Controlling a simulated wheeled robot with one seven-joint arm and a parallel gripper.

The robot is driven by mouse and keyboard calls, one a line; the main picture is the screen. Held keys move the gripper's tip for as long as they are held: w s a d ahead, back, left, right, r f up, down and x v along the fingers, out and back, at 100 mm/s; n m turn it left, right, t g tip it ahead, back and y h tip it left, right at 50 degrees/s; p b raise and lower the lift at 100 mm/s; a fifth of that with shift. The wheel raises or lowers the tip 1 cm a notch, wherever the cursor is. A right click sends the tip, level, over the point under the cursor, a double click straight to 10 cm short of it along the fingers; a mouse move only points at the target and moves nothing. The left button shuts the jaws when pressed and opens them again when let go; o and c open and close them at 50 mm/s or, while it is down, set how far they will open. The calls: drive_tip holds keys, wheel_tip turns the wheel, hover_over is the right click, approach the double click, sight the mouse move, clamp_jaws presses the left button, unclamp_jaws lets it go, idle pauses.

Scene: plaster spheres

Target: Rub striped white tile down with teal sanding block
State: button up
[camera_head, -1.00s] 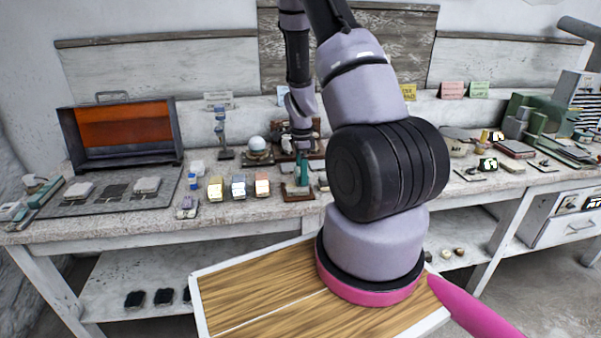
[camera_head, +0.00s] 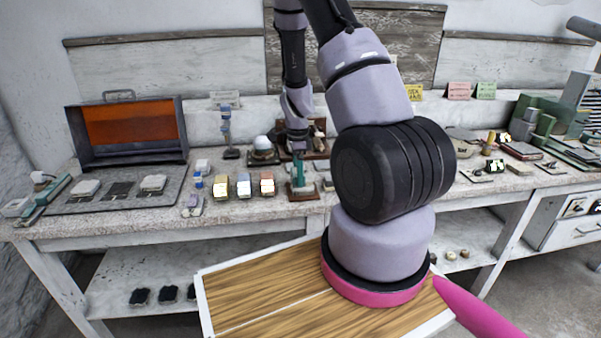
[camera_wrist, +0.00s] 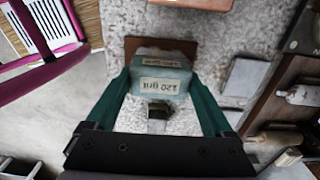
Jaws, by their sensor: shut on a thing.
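My gripper (camera_wrist: 160,80) is shut on the teal sanding block (camera_wrist: 170,75). The block carries a pale label reading "120 grit", upside down in the wrist view. It sits over a brown wooden base (camera_wrist: 188,45); I cannot tell whether it touches it. In the head view my gripper (camera_head: 299,178) is small, at the same base (camera_head: 304,197) near the bench's front edge. Pale tiles (camera_head: 87,187) (camera_head: 153,183) lie on a grey board at the left, beside a dark one. Stripes are too small to make out, so I cannot tell which is the striped white tile.
Several coloured blocks (camera_head: 244,185) stand just left of the gripper. A white ball on a stand (camera_head: 262,148) and a wooden rack are behind it. An open orange-lined case (camera_head: 130,125) stands behind the tiles. Green machinery (camera_head: 530,120) is at the right.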

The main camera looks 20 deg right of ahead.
drive_tip(key=shift+f, duration=0.65)
idle(0.3)
drive_tip(key=shift+s+a, duration=0.15)
drive_tip(key=shift+s, duration=0.35)
drive_tip(key=shift+s+a, duration=0.15)
drive_tip(key=shift+s, duration=0.35)
drive_tip(key=shift+w+d, duration=0.2)
drive_tip(key=shift+w, duration=0.45)
drive_tip(key=shift+w+d, duration=0.2)
drive_tip(key=shift+w, duration=0.5)
drive_tip(key=shift+w+d, duration=0.2)
drive_tip(key=shift+w, duration=0.45)
drive_tip(key=shift+s, duration=0.15)
